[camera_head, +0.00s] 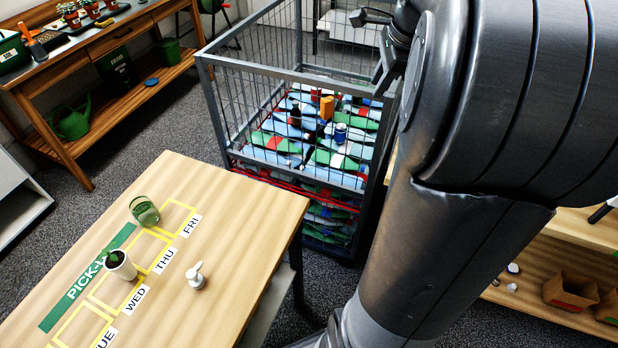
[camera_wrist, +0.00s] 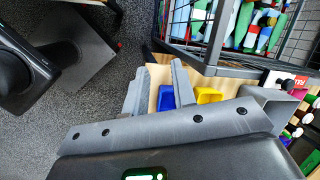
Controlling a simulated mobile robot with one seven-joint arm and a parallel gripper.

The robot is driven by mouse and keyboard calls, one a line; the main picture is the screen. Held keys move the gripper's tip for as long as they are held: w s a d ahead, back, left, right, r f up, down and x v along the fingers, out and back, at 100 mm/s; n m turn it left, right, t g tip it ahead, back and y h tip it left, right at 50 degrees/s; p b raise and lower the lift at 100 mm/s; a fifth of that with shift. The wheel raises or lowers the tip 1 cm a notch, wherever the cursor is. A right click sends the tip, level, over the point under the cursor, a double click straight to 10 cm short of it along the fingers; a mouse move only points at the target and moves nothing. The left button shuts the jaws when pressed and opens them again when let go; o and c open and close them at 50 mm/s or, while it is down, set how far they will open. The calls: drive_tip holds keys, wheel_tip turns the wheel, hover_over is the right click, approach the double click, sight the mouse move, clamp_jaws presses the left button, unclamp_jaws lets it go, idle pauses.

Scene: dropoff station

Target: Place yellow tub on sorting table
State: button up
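A yellow tub (camera_wrist: 208,95) shows in the wrist view, beside a blue tub (camera_wrist: 166,99) on a pale wooden surface (camera_wrist: 157,75). Both are partly hidden by my gripper's fingers and mount. My gripper (camera_wrist: 160,88) has its two grey fingers apart, with nothing held between them. The yellow tub lies beyond the right finger, outside the gap. In the head view my gripper is only a dark part at the top, and I cannot make out the yellow tub. I cannot tell which surface is the sorting table.
A workbench (camera_head: 115,40) stands at the back left. Carpet lies between.

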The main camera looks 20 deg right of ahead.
drive_tip(key=s+a+f+n+t, duration=0.1)
drive_tip(key=s+a+f+n, duration=0.1)
drive_tip(key=s+a+n, duration=0.6)
drive_tip(key=s+a+f+n+t+h, duration=0.1)
drive_tip(key=s+a+f+n, duration=0.1)
drive_tip(key=s+a+n, duration=0.6)
drive_tip(key=a+n, duration=0.6)
drive_tip(key=a, duration=0.1)
drive_tip(key=shift+s, duration=0.25)
